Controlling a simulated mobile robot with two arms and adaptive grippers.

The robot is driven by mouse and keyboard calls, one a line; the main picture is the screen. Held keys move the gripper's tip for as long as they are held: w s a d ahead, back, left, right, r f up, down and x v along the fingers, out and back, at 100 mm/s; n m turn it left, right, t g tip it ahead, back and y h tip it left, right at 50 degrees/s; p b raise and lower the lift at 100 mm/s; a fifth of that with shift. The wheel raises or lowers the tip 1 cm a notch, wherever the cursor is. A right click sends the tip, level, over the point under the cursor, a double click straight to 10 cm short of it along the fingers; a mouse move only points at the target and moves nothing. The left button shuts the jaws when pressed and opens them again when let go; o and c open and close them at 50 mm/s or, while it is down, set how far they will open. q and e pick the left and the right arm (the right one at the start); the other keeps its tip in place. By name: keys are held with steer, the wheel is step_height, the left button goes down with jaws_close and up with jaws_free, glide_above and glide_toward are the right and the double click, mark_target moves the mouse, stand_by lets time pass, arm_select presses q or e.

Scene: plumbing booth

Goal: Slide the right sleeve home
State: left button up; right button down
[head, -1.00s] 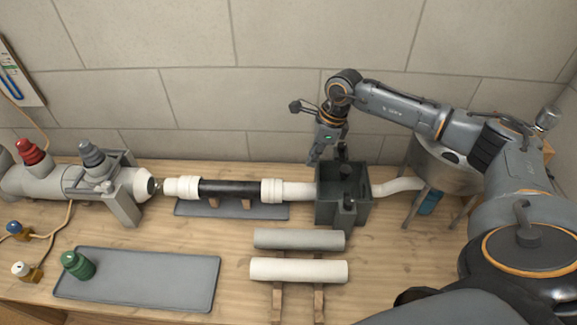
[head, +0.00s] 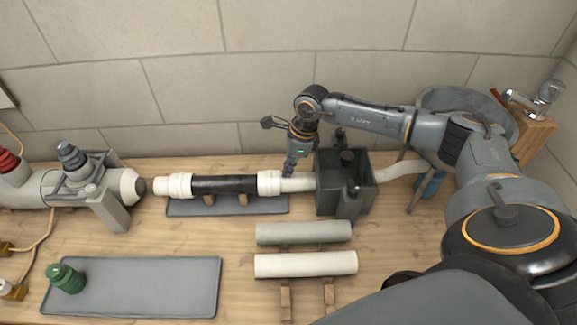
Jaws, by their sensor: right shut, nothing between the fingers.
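The right sleeve, a white ribbed collar (head: 268,183), sits at the right end of the black pipe piece (head: 225,185). A matching white left sleeve (head: 180,186) sits at its left end. A white pipe (head: 298,184) runs from the right sleeve to the dark grey box. My right gripper (head: 288,172) points down just right of the right sleeve, at the back edge of the white pipe. It is shut with nothing in it. I cannot tell whether its fingertips touch the sleeve or pipe. My left gripper is out of view.
The dark grey open box (head: 343,190) stands close right of my gripper. Two loose pipes, grey (head: 303,233) and white (head: 306,264), lie in front on wooden rests. A grey mat (head: 135,288) holds a green fitting (head: 67,278). The tiled wall is behind.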

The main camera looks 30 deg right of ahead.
steer(key=shift+s+d, duration=0.1)
steer(key=shift+w+a+f+b, duration=0.1)
steer(key=shift+w+a+b, duration=0.25)
steer(key=shift+a, duration=0.15)
steer(key=shift+w+a+f+b, duration=0.1)
steer(key=shift+w+a+b, duration=0.2)
steer(key=shift+a, duration=0.2)
steer(key=shift+s+r, duration=0.1)
steer(key=shift+r, duration=0.15)
steer(key=shift+a+r, duration=0.1)
steer(key=shift+r, duration=0.5)
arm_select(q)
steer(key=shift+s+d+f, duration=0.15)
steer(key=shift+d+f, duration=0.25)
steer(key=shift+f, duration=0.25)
arm_select(e)
steer(key=d+v, duration=0.1)
steer(key=v, duration=1)
steer(key=shift+s, duration=0.25)
steer(key=shift+f, duration=0.2)
